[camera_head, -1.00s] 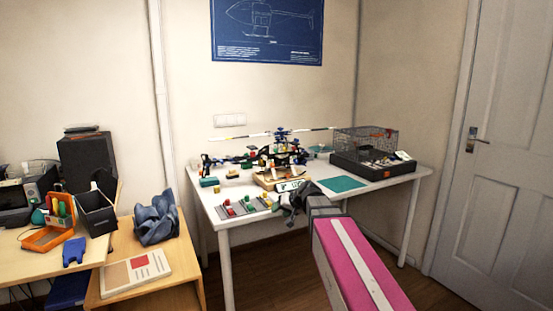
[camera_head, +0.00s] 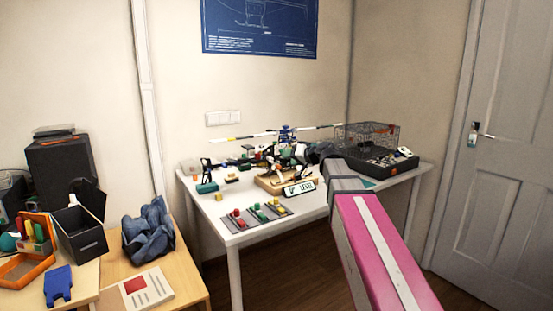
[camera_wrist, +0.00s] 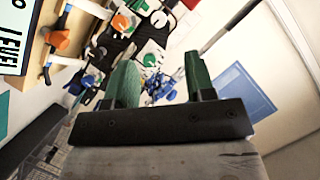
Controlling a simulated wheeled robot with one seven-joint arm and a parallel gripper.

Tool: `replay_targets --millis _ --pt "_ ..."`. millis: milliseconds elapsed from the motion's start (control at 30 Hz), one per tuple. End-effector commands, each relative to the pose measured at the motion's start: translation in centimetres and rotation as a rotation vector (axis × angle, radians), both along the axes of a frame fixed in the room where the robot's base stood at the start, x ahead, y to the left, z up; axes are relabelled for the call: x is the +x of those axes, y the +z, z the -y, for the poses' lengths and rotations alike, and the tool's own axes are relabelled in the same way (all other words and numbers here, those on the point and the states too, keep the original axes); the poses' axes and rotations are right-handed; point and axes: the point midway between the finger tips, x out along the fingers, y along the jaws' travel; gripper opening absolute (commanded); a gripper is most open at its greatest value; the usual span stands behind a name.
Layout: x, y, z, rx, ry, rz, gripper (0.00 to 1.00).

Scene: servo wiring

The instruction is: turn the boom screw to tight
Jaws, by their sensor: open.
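The model helicopter (camera_head: 287,133) stands on a wooden stand (camera_head: 268,186) on the white table. In the wrist view, its blue rotor parts (camera_wrist: 164,88) show between and beyond my fingers, with white, green and black body parts at upper left. An orange knob (camera_wrist: 57,40) sits by the wooden stand at the left. I cannot pick out the boom screw; it is too small or hidden. My gripper (camera_wrist: 162,78) has two green fingers, set wide apart with nothing between them. In the head view, my gripper (camera_head: 318,150) is at the helicopter's right side, its fingers hard to see.
A sign reading LEVEL (camera_head: 299,188) stands before the stand. A grey mat with red, yellow and green pieces (camera_head: 236,221) lies at the table's front. A teal block (camera_head: 207,187) is at the left, a wire cage on a black base (camera_head: 385,163) at the right.

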Motion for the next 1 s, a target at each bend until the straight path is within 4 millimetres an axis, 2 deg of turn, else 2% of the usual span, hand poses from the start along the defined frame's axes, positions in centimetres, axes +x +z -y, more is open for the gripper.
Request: replay_targets --millis 167,600,800,1000 --pt "1.2 -0.3 -1.2 0.002 0.001 0.001 0.50" --pt "5.7 -2.5 -6.4 0.002 0.001 0.001 0.50" --pt "6.6 -3.0 -7.6 0.002 0.001 0.001 0.50" --pt "6.7 -3.0 -7.8 0.002 -0.001 0.002 0.50"
